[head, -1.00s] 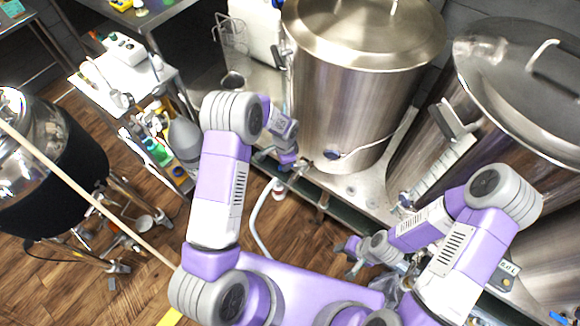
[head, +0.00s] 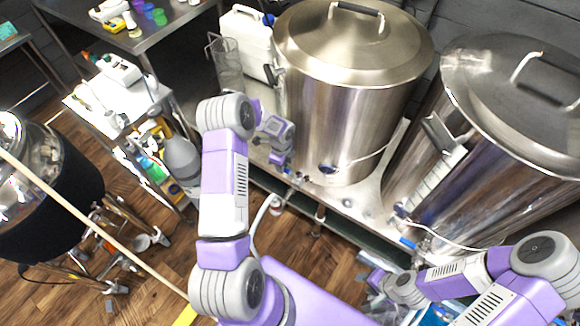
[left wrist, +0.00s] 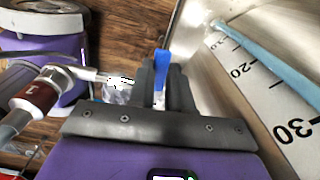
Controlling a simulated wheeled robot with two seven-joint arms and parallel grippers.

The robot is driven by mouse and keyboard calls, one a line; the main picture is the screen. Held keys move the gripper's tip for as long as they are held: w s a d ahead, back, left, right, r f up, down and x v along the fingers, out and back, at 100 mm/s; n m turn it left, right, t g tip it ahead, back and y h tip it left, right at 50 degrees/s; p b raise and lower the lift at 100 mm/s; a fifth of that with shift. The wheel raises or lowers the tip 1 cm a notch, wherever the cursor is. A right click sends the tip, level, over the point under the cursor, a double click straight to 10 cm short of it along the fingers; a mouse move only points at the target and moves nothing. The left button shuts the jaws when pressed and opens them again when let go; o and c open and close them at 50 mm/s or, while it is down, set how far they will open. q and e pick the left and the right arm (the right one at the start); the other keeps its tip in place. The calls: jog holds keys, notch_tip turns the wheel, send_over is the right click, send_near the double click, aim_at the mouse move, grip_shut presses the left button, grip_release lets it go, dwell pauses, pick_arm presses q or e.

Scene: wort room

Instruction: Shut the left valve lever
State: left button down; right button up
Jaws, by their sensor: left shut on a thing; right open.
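The left kettle (head: 335,130), shiny steel with a domed lid, stands on a steel stand. My left gripper (head: 279,160) is at its lower left side, by the outlet fittings. In the left wrist view my left gripper (left wrist: 160,88) is shut on a blue valve lever (left wrist: 162,62), which stands up between its fingers. In the head view the gripper hides this lever. A second blue lever (head: 408,242) shows at the base of the right kettle (head: 470,190). My right gripper (head: 374,280) is open and empty, low in the picture in front of the stand.
A pale hose (head: 257,226) hangs below the left outlet. A metal fitting with a red band (left wrist: 38,95) lies left of my left gripper in the wrist view. A cart (head: 122,100) with bottles stands at left. A numbered scale strip (left wrist: 270,90) is close at right.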

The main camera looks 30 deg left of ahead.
pick_arm(q)
jog(key=shift+w+m, duration=0.3)
jog(key=shift+m, duration=0.2)
jog(key=shift+w, duration=0.1)
jog(key=c, duration=1)
grip_release()
jog(key=shift+c, duration=0.2)
jog(key=shift+r, duration=0.1)
notch_tip(320, 180, up, 8)
jog(key=shift+f+p, duration=0.25)
jog(key=shift+p, duration=0.7)
